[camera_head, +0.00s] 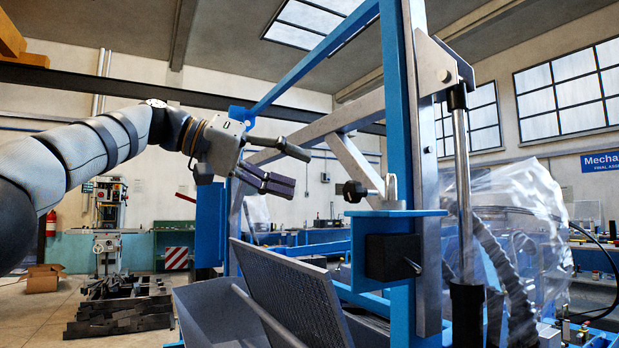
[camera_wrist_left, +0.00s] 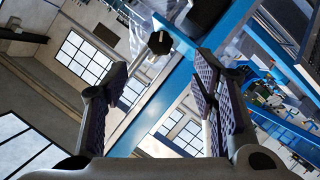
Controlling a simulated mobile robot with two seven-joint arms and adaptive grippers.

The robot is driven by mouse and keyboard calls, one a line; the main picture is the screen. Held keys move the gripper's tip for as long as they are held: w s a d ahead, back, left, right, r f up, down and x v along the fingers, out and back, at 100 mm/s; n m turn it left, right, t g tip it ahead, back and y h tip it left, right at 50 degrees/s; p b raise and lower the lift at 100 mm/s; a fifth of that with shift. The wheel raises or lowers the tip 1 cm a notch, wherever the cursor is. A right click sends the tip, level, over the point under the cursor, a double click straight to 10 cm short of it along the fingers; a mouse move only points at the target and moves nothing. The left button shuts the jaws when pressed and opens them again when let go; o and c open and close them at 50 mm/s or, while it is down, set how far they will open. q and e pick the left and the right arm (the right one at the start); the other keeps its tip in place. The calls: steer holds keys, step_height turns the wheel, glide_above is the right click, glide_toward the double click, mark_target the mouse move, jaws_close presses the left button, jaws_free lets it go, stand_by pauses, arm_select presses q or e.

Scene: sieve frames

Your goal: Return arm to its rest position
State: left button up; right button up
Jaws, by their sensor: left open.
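My left arm comes in from the left in the head view. Its gripper (camera_head: 298,172) is open and empty, with its fingers pointing right toward the blue machine post (camera_head: 400,130). A black knob on a metal clamp (camera_head: 355,191) sits a little to the right of and below the fingertips. In the left wrist view the two dark ribbed finger pads (camera_wrist_left: 163,82) stand apart with nothing held between them. The black knob (camera_wrist_left: 160,43) shows beyond them. A perforated sieve frame (camera_head: 297,290) leans tilted below the gripper. My right gripper is not in view.
A grey tray (camera_head: 213,312) lies beside the sieve frame. A diagonal silver bar (camera_head: 330,125) and an upright cylinder rod (camera_head: 462,180) belong to the machine. Clear plastic sheeting (camera_head: 525,225) hangs at right. A dark stack (camera_head: 120,305) stands on the floor at left.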

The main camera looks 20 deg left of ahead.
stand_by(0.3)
arm_select(q)
steer(key=w+d+f+n+g+y, duration=0.1)
steer(key=w+d+f, duration=0.2)
steer(key=f, duration=0.5)
steer(key=w+d+f+y, duration=0.1)
steer(key=w+d+f, duration=0.15)
steer(key=f, duration=0.45)
steer(key=w+d+f+n+g+y, duration=0.1)
steer(key=w+d+f, duration=0.2)
steer(key=f, duration=0.5)
steer(key=s+d+f+n+g+y, duration=0.15)
steer(key=s+f, duration=0.25)
steer(key=f, duration=1.1)
steer(key=s+d+f+g+y, duration=0.2)
steer(key=s+f, duration=0.1)
steer(key=f, duration=1.3)
steer(key=s+a+f+g+y, duration=0.2)
steer(key=s+f+g, duration=0.1)
steer(key=s+f, duration=1.45)
steer(key=s+a+g+y, duration=0.1)
steer(key=s+a, duration=0.2)
steer(key=s, duration=1.1)
steer(key=s+a+g+y, duration=0.1)
steer(key=s+a+y, duration=0.1)
steer(key=s, duration=1.2)
steer(key=shift+s+a+f+m+g, duration=0.35)
steer(key=shift+s+a, duration=0.05)
steer(key=shift+a, duration=0.3)
